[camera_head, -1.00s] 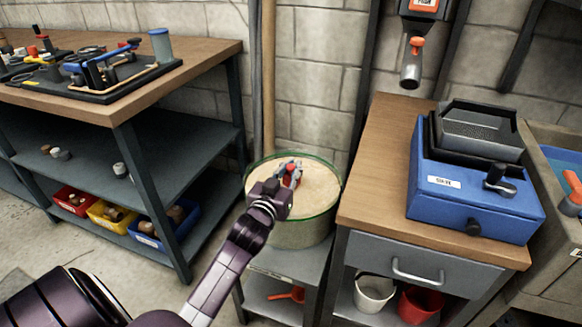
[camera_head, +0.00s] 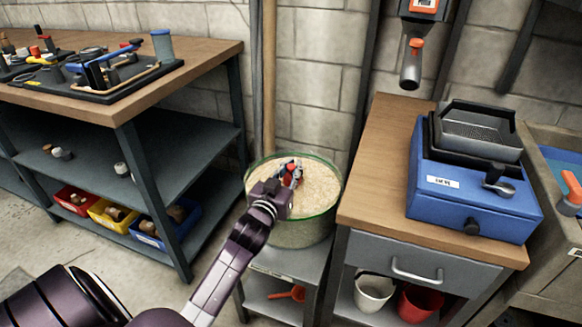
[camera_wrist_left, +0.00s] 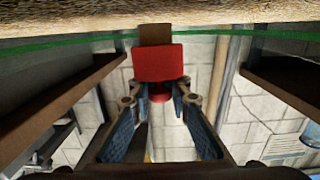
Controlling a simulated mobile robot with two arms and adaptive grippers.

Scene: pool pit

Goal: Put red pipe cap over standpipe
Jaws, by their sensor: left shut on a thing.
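The red pipe cap (camera_head: 289,179) is between the fingertips of my left gripper (camera_head: 292,172), over the sand-coloured top of a green-rimmed drum (camera_head: 320,183). In the left wrist view the red cap (camera_wrist_left: 159,62) sits at the tips of the shut fingers (camera_wrist_left: 158,92). A small brown block-like piece (camera_wrist_left: 155,34) shows directly beyond the cap; I cannot tell whether it is the standpipe or whether it touches the cap. In the head view my gripper hides what lies under the cap. I cannot pick out the standpipe there. My right gripper is not in view.
A wooden-topped cabinet (camera_head: 372,170) with a blue machine (camera_head: 470,205) stands close right of the drum. A workbench (camera_head: 205,52) with tools and coloured bins stands left. A wooden pole (camera_head: 268,80) rises behind the drum. A grey and orange device (camera_head: 412,60) hangs above the cabinet.

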